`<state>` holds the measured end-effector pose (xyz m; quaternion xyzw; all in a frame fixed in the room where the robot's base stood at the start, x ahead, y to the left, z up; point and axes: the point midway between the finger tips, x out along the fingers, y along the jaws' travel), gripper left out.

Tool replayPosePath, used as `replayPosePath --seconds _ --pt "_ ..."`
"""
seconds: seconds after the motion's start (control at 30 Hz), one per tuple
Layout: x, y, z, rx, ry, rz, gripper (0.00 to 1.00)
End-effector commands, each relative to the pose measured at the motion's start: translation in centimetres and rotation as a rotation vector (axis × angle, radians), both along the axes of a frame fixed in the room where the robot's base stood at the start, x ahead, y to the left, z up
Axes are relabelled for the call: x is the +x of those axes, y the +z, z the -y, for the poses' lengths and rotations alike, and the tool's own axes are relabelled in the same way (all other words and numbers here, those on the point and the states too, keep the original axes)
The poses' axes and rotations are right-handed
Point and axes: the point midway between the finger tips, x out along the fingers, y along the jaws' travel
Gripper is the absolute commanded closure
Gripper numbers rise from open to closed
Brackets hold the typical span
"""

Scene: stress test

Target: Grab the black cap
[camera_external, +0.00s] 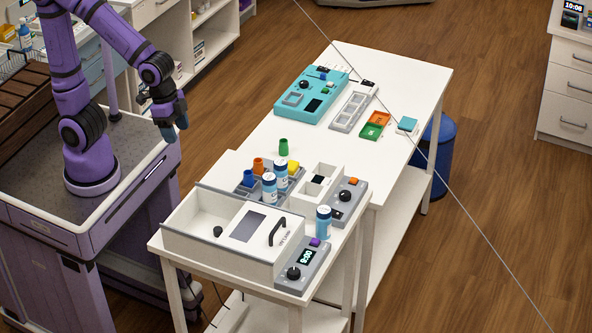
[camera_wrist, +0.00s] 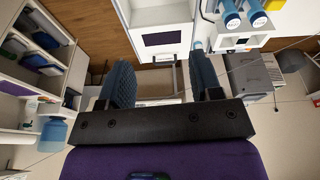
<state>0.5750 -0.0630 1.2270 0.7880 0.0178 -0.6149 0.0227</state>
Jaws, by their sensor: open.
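A small black round piece (camera_external: 217,231), which looks like the black cap, sits in the open left part of a white box (camera_external: 186,246) at the near end of the bench. It is too small to tell for certain. My gripper (camera_external: 172,132) hangs well up and left of the box, apart from everything on the bench. In the wrist view the two dark blue fingers of my gripper (camera_wrist: 163,82) stand apart with nothing between them. I cannot make out the cap in the wrist view.
The box has a partial lid with a black handle (camera_external: 278,232). Beside it are a timer unit (camera_external: 311,264), a blue-and-white bottle (camera_external: 323,222) and a grey rack of bottles and coloured vials. A black knob (camera_external: 338,214) sits on another unit. The far white table (camera_external: 420,85) has clear room.

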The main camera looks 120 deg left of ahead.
Motion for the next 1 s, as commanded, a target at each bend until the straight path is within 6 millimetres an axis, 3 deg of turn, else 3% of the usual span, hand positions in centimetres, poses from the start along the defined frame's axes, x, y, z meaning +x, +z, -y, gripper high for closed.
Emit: replayPosePath --seconds 0.3,0.6,0.73,1.0 --pt "5.5 -8.3 -0.4 -0.006 0.03 -0.116 0.41" --pt "8.5 -17.1 -0.8 -0.008 0.058 -0.21 0.41" --pt "9.0 -19.6 -0.9 -0.008 0.065 -0.233 0.41" --pt "9.3 -22.2 -1.0 -0.009 0.07 -0.249 0.41"
